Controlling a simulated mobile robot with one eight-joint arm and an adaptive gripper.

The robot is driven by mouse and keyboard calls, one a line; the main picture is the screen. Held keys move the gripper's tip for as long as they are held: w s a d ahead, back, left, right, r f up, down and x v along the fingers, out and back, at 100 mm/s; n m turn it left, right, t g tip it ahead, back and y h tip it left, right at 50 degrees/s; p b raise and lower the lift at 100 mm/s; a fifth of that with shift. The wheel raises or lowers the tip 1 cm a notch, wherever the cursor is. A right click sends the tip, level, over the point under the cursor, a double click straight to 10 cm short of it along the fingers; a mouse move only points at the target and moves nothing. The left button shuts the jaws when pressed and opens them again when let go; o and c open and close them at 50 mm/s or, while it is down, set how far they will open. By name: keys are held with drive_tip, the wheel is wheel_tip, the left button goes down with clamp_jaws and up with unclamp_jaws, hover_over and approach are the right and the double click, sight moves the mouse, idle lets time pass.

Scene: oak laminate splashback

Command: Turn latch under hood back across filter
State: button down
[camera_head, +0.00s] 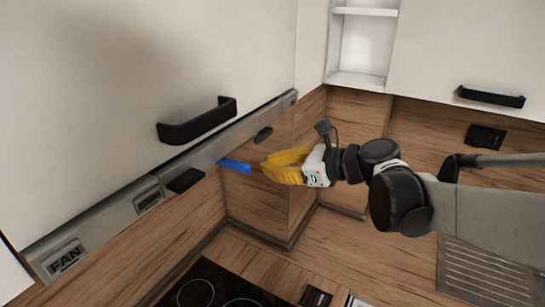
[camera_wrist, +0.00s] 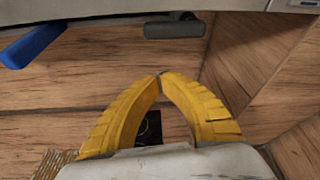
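The latch is a blue bar (camera_head: 235,166) that sticks out from under the front edge of the hood (camera_head: 215,150). In the wrist view the blue bar (camera_wrist: 32,45) is at the upper left, below the hood's edge. My gripper (camera_head: 263,168) has yellow fingers and is just to the right of the bar's free end in the head view, apart from it. In the wrist view my gripper (camera_wrist: 160,76) has its fingertips together with nothing between them. The filter under the hood is hidden.
Dark blocks (camera_head: 185,180) (camera_head: 263,135) sit along the hood's edge; one block (camera_wrist: 175,28) is above my fingers in the wrist view. A cabinet handle (camera_head: 198,121) juts out above. A black hob (camera_head: 210,289) lies below. The wooden splashback corner (camera_head: 265,190) is behind.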

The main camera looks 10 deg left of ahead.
drive_tip(key=v, duration=0.8)
drive_tip(key=shift+d, duration=0.3)
drive_tip(key=shift+r, duration=0.1)
drive_tip(key=s+d+f+n+h+b, duration=0.4)
drive_tip(key=s+d+f+n+b, duration=0.2)
drive_tip(key=f, duration=0.7)
drive_tip(key=s+d+f+n+t+h+b, duration=0.1)
drive_tip(key=s+d+f+n+h+b, duration=0.3)
drive_tip(key=d+f+b, duration=0.5)
drive_tip(key=s+d+f+n+h+b, duration=0.5)
drive_tip(key=s+d+f+n+b, duration=0.3)
drive_tip(key=f, duration=0.9)
drive_tip(key=n+b, duration=0.2)
drive_tip(key=shift+n+t, duration=0.3)
drive_tip(key=shift+t, duration=0.1)
